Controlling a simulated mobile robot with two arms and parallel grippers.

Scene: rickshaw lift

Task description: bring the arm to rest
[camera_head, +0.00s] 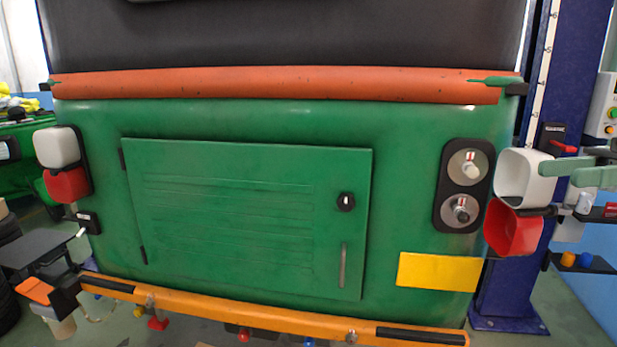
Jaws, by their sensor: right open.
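My right gripper (562,173) shows at the right edge of the head view. Its pale green fingers point left and are apart, with nothing seen between them. It is in front of or beside the right white lamp (523,177) and red lamp (514,228) of the green rickshaw (415,130); I cannot tell whether it touches them. The rest of my right arm is cut off by the frame edge. I make out no left gripper.
The rickshaw's rear fills the middle, with a closed hatch (240,215), a yellow plate (438,272) and an orange bumper (235,316). A blue lift post (513,285) stands at right, near a small shelf (595,265). Dark clutter is at lower left.

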